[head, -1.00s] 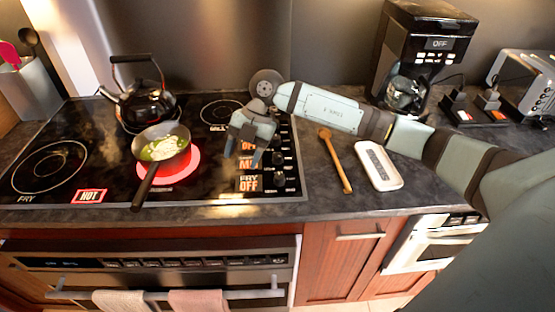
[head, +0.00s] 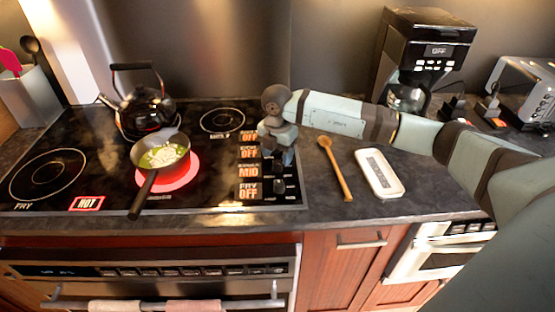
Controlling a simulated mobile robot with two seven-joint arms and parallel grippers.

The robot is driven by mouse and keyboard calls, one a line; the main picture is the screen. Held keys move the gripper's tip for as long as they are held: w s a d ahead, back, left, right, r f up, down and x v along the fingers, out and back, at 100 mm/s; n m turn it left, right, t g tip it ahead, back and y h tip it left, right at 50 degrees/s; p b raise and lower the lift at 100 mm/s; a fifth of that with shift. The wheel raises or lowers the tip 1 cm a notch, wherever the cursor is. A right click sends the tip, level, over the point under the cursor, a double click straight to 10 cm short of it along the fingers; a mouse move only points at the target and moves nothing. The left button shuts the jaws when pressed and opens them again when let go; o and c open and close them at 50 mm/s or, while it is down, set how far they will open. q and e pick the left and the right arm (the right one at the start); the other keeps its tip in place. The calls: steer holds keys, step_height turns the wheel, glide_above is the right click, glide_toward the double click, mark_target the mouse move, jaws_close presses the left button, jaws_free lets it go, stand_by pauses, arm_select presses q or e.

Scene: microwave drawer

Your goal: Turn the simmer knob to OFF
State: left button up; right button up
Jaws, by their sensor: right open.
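The knobs run in a column along the right edge of the black stovetop (head: 105,185), beside orange and white labels. One label reads MID (head: 247,171), with a line above it too small to read; the others, including the FRY label (head: 248,188), read OFF. My right gripper (head: 279,160) is open and points down over the knob column, level with the MID label. It hides the knob there, and I cannot tell whether its fingers touch it. A front knob (head: 278,187) shows below the gripper. My left gripper is out of view.
A pan (head: 161,150) with food sits on a glowing red burner (head: 188,172), its handle toward the front. A black kettle (head: 147,106) stands behind it. A wooden spoon (head: 335,168) and a white spoon rest (head: 379,174) lie right of the stovetop.

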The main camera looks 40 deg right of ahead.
mark_target(277, 166)
steer(key=shift+f, duration=1.4)
steer(key=c, duration=0.9)
